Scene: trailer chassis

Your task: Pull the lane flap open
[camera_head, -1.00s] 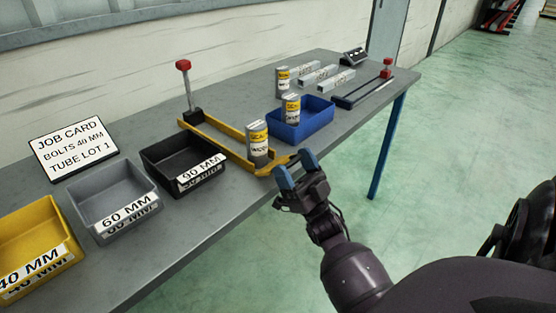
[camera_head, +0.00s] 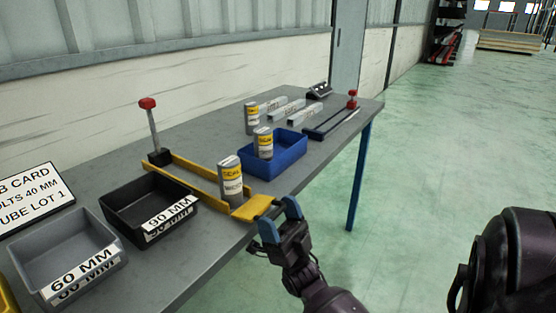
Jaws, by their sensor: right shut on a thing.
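The yellow lane (camera_head: 190,168) lies on the bench, with a grey and yellow can (camera_head: 230,182) upright at its near end. The yellow lane flap (camera_head: 254,207) is at that same end, by the bench's front edge, its broad face showing. My right gripper (camera_head: 279,219), with blue fingertips, is at the flap's outer edge and shut on it; the fingers partly hide the contact. My left gripper is not in view.
A red-knobbed lever (camera_head: 151,127) stands at the lane's far end. A black 90 MM bin (camera_head: 126,196) and grey 60 MM bin (camera_head: 38,255) are left of the lane. A blue bin (camera_head: 290,160) with a can (camera_head: 263,143) is to the right. Floor in front is clear.

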